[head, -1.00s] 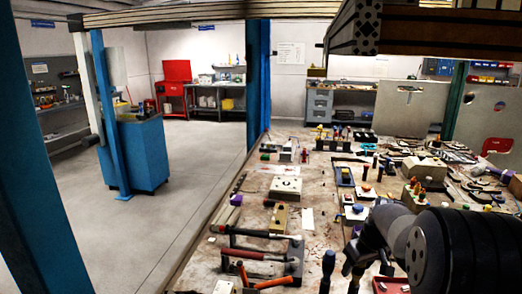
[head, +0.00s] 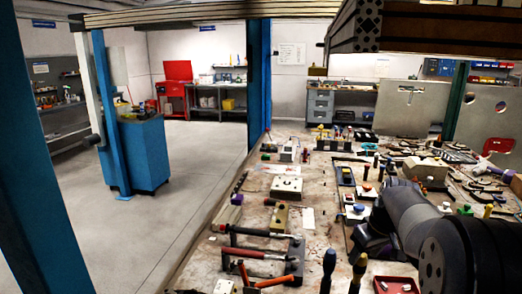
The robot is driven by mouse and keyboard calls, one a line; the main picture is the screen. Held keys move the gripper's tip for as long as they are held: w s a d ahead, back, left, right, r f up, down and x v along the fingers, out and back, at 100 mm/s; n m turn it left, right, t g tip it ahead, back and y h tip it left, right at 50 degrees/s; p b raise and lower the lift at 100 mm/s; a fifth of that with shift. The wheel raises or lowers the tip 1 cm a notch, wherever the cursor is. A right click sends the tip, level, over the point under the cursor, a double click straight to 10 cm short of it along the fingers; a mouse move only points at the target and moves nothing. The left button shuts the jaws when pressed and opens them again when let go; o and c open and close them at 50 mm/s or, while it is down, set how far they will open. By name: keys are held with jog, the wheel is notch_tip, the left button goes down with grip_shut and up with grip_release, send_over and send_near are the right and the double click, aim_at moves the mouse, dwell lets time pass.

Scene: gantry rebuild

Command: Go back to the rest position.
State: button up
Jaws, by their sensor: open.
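My arm (head: 408,215) reaches in from the lower right corner, over the right side of the workbench (head: 190,262). A dark joint (head: 375,238) at its far end is above the bench, near the screwdrivers. I cannot make out my gripper's fingers in this view. Nothing is seen held by the arm.
Hammers (head: 258,253), upright screwdrivers (head: 328,268) and a small red tray (head: 396,285) are on the near bench. A pale block (head: 287,187) stands farther back. Beams cross overhead, with a blue post (head: 258,80) at the bench's left edge. Open floor (head: 190,150) lies left.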

aim_at(359, 261)
jog(key=v, duration=0.5)
jog(key=x, duration=0.9)
jog(key=shift+a+f+p, duration=0.1)
jog(key=shift+f+p, duration=0.2)
jog(key=shift+f, duration=0.1)
jog(key=shift+w+r+p, duration=0.1)
jog(key=shift+w+p, duration=0.1)
jog(key=shift+p, duration=0.25)
notch_tip(359, 261, up, 8)
jog(key=p, duration=0.5)
jog(key=shift+r+p, duration=0.15)
jog(key=shift+p, duration=0.25)
